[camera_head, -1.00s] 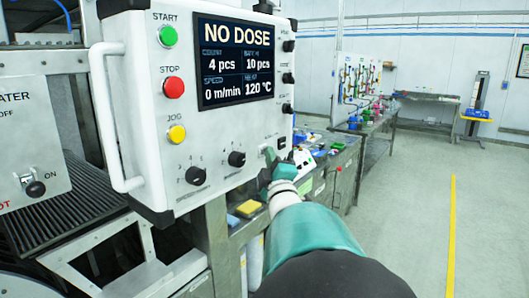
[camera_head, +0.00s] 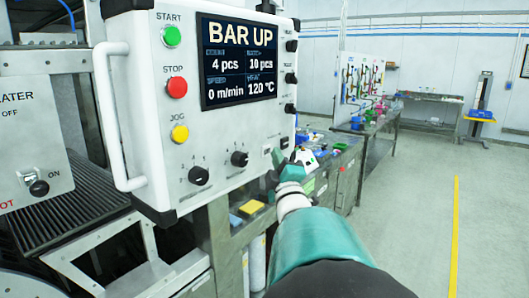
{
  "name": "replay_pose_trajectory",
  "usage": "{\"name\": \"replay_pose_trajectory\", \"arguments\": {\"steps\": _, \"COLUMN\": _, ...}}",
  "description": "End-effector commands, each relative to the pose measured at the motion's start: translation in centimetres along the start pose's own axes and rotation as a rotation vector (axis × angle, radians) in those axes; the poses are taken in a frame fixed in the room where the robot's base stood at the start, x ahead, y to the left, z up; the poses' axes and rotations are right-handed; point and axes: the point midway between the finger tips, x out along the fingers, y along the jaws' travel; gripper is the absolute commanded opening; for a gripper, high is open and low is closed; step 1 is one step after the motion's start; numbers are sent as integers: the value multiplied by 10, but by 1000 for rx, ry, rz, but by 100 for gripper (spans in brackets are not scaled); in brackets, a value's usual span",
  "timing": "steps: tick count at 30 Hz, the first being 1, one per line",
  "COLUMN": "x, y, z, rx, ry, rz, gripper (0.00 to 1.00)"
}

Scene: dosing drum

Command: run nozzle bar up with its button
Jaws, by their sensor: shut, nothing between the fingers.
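The white control panel (camera_head: 150,95) fills the upper left of the head view. Its screen (camera_head: 237,60) reads "BAR UP", with 4 pcs, 10 pcs, 0 m/min and 120 °C. Small controls sit at the panel's lower right: a dark square one (camera_head: 267,149) and a black one (camera_head: 284,142). Their labels are too small to read. My gripper (camera_head: 277,168), green and dark, is shut and empty just below these controls. Whether it touches the panel I cannot tell. I cannot make out the nozzle bar itself.
The panel also carries a green START button (camera_head: 171,36), red STOP button (camera_head: 176,88), yellow JOG button (camera_head: 180,133) and black knobs. A white handle (camera_head: 112,120) juts out at its left. A cluttered bench (camera_head: 335,170) stands behind my gripper. Open floor lies at right.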

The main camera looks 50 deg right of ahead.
Motion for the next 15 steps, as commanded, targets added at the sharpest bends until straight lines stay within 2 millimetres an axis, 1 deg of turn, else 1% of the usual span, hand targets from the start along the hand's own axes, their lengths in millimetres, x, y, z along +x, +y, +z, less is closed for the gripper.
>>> {"name": "replay_pose_trajectory", "arguments": {"steps": 7, "x": -3, "y": 2, "z": 2, "rx": -1, "ry": -1, "rz": 1, "gripper": 0}}
{"name": "replay_pose_trajectory", "arguments": {"steps": 15, "x": -20, "y": 15, "z": 14, "rx": -1, "ry": -1, "rz": 2, "gripper": 0}}
